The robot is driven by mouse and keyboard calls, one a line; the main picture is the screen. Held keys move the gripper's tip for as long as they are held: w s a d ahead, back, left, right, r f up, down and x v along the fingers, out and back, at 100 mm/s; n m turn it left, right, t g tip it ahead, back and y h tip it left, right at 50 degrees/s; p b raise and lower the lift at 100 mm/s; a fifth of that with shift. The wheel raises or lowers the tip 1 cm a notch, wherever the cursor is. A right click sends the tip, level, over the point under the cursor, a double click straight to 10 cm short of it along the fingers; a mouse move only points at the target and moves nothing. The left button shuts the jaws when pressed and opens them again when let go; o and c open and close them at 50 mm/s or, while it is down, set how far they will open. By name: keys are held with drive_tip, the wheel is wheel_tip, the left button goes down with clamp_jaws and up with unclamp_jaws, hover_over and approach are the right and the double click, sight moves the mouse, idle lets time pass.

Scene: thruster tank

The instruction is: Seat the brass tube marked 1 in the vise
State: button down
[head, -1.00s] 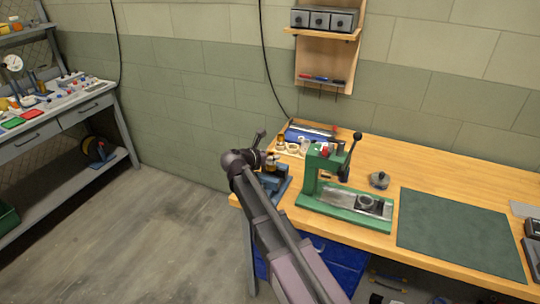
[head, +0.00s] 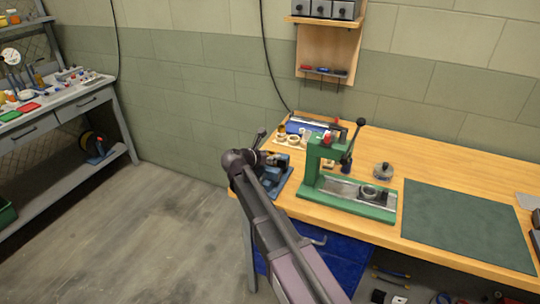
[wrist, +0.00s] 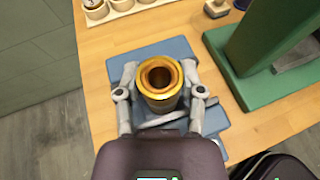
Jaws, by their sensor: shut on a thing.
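My gripper (wrist: 159,72) is shut on a brass tube (wrist: 161,94), with one finger on each side. The tube's open round end faces the wrist camera, and no number can be read on it. The blue vise (wrist: 180,48) lies directly behind and below the tube in the wrist view. In the head view the vise (head: 278,180) stands at the bench's left end, and my gripper (head: 264,158) is over it, partly hidden by my arm. Whether the tube's lower end is inside the jaws or above them is hidden.
A green press (head: 316,168) stands close to the right of the vise. A pale holder with round pieces (wrist: 121,9) lies behind it. The bench's left edge is near. A dark green mat (head: 465,225) lies clear farther right.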

drive_tip(key=shift+f, duration=0.15)
drive_tip(key=shift+c, duration=0.6)
unclamp_jaws()
idle(0.4)
